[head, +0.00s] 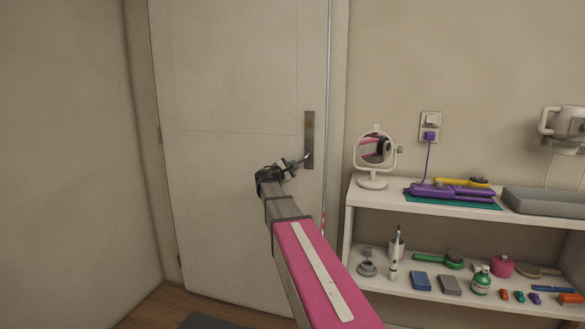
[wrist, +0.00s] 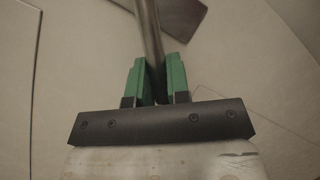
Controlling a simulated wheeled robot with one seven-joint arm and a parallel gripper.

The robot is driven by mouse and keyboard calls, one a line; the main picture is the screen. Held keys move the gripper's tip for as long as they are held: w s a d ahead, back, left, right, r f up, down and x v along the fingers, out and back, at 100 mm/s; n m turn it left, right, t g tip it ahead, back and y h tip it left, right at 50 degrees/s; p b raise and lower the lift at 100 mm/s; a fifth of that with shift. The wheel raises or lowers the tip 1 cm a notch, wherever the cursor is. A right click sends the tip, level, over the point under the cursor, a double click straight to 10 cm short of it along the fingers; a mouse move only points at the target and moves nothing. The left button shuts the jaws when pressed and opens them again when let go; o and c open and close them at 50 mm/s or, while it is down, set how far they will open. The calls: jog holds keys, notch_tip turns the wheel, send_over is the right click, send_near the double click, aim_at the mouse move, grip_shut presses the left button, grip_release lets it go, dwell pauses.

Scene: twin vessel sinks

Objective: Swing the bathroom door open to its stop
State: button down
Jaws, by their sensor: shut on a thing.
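The bathroom door (head: 235,110) is a pale panel door in the head view, with hinges on its left edge. A thin gap with a lighter strip shows along its right edge; I cannot tell for sure how far it stands ajar. The dark handle plate (head: 309,138) is near the right edge, with the lever handle (head: 306,159) below its middle. My gripper (head: 292,167) is at the lever, and my arm partly hides the door's lower right. In the wrist view, the green fingers of my gripper (wrist: 158,80) are closed around the metal lever (wrist: 148,28).
A white shelf unit (head: 352,215) stands right of the door, close to my arm, with a round mirror (head: 375,150), a purple straightener (head: 450,192) and several toiletries on it. A wall (head: 65,150) runs along the left. A dark mat (head: 205,321) lies on the wooden floor.

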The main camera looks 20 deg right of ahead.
jog(key=shift+s, duration=0.1)
jog(key=s+a+m+g+h, duration=0.1)
jog(key=s+a+g, duration=0.1)
jog(key=s+a, duration=0.8)
jog(key=s+a+m+g+h, duration=0.1)
jog(key=s+a+g, duration=0.1)
jog(key=s+a, duration=0.9)
jog(key=a, duration=0.5)
jog(key=shift+s+a, duration=0.15)
jog(key=shift+s, duration=0.05)
jog(key=c, duration=1.1)
grip_release()
jog(key=shift+m, duration=0.3)
jog(key=shift+s, duration=0.1)
